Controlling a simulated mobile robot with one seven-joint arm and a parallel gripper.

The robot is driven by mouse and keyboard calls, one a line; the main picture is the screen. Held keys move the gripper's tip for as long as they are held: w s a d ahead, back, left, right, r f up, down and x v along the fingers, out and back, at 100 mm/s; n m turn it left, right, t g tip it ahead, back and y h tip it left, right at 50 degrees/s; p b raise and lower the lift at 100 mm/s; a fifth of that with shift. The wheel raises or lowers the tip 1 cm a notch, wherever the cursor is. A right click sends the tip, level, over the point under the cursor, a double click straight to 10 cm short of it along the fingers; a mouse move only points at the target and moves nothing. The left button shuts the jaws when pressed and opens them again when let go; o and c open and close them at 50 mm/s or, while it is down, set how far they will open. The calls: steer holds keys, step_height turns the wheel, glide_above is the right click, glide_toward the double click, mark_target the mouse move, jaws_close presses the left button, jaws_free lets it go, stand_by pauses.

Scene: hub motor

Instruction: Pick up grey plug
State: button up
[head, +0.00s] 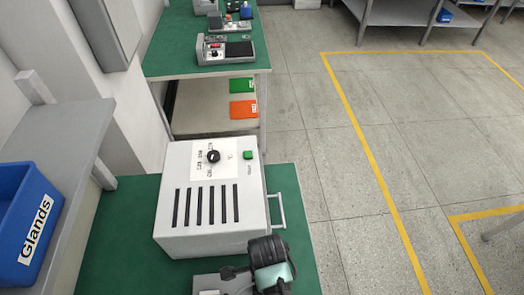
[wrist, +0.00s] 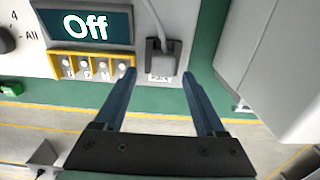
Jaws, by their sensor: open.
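A grey plug (wrist: 164,66) with a grey cable running up from it sits against a dark holder or socket on the light panel in the wrist view. A small label is just below it, too small to read surely. My gripper (wrist: 159,76) is open, its two blue fingers pointing toward the panel. The plug lies between and just beyond the fingertips, nearer the left one. I see no contact. I cannot pick out the plug in the head view.
Left of the plug are an "Off" display (wrist: 88,26) and a yellow strip (wrist: 72,66) of several white parts. A pale box (wrist: 285,70) stands close at right. The head view shows a slotted grey box (head: 212,235) and a blue "Glands" bin (head: 35,220).

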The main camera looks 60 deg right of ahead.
steer(key=shift+w+f, duration=0.15)
steer(key=shift+f, duration=1.35)
jaws_close()
